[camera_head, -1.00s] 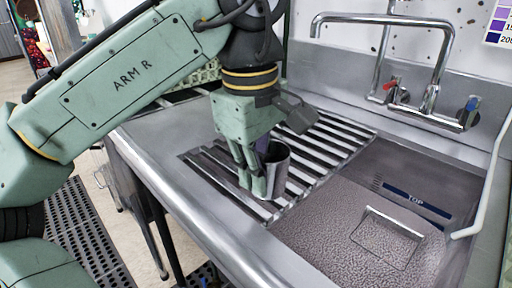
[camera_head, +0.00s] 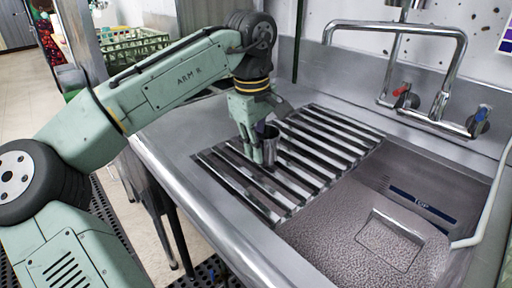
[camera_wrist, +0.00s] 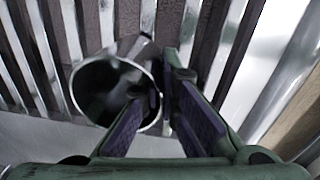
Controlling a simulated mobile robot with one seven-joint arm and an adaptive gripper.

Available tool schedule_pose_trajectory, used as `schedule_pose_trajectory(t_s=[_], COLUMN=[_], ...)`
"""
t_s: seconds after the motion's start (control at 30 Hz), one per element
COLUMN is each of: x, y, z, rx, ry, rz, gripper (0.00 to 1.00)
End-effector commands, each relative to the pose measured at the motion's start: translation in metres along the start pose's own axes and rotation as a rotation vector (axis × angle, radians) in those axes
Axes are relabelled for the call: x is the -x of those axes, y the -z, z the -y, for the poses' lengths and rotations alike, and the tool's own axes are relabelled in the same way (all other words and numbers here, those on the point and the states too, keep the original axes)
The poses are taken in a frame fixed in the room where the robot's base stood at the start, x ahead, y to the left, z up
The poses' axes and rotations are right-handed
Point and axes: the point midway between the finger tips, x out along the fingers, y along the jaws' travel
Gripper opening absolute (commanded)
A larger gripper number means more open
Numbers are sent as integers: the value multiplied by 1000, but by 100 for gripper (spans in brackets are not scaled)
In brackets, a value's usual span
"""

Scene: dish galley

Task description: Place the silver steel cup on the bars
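The silver steel cup (camera_head: 270,147) stands upright on the bars (camera_head: 225,175) of the drain rack, left of the sink basin. It also shows in the wrist view (camera_wrist: 88,100), its round mouth dark inside. My gripper (camera_head: 258,155) points down at the cup from above. In the wrist view my gripper (camera_wrist: 163,90) has its two purple-padded fingers apart, with a gap between them. The left finger overlaps the cup's mouth, and the right finger is just outside its rim. The cup's near left side is partly hidden by the fingers.
The sink basin (camera_head: 350,215) lies right of the bars. A faucet (camera_head: 455,75) with red and blue taps stands behind it, and a white pipe (camera_head: 490,220) runs at the right. A green crate (camera_head: 135,45) is behind the arm. The bars around the cup look clear.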

Motion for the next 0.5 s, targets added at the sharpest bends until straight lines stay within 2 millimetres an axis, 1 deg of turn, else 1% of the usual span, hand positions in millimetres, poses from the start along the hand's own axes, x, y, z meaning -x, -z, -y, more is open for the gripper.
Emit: schedule_pose_trajectory(t_s=[0.1, 0.33, 0.47, 0.5], x=[-7, -8, -12, -10], y=[0, 0, -1, -1], z=[1, 1, 1, 1], rx=[0, 0, 0, 1], ry=[-1, -1, -1, -1], rz=[0, 0, 1, 0], gripper=[0, 0, 0, 5])
